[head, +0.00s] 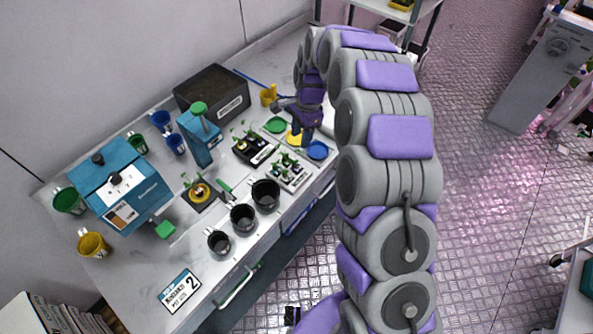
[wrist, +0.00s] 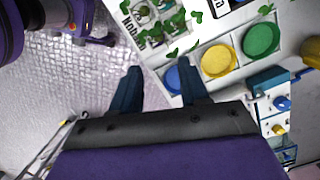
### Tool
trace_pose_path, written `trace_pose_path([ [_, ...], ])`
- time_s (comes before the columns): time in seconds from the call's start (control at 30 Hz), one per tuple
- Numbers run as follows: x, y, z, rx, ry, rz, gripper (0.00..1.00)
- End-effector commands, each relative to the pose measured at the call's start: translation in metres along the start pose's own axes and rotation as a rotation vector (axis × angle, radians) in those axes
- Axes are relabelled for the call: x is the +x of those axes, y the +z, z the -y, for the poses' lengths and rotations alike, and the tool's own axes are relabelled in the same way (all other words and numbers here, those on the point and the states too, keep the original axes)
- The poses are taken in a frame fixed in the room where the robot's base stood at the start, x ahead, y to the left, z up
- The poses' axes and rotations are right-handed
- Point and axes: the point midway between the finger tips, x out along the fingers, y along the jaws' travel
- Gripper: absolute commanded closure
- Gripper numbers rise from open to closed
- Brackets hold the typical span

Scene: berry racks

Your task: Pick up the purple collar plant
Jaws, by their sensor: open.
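Small green seedlings stand in a white tray (head: 291,184) and in a dark tray (head: 261,157) on the bench in the head view. Collar colours are too small to tell, so I cannot pick out the purple collar plant. In the wrist view, part of a labelled tray with leafy plants (wrist: 155,20) shows at the top, beyond my fingertips. My gripper (wrist: 160,72) is open, with nothing between its two fingers. In the head view my gripper (head: 304,137) hangs over the coloured discs, to the right of the trays.
Blue (head: 317,150), yellow (head: 294,138) and green (head: 276,125) discs lie beside the trays. Several black pots (head: 265,194) stand along the bench's front edge. A blue upright device (head: 203,143) and a dark soil box (head: 211,92) stand behind. The metal floor lies beyond the edge.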

Motion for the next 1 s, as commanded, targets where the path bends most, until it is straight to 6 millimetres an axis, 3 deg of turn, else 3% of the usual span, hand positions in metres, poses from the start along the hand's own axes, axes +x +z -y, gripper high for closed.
trace_pose_path([
  [0.23, 0.048, -0.004, -0.003, -0.001, 0.001, 0.005, 0.55],
  [0.47, 0.062, -0.003, -0.003, -0.001, -0.002, 0.005, 0.55],
  [0.8, 0.106, 0.004, 0.0, -0.002, 0.003, 0.002, 0.55],
  [1.0, 0.109, 0.003, -0.001, -0.001, -0.001, 0.003, 0.55],
])
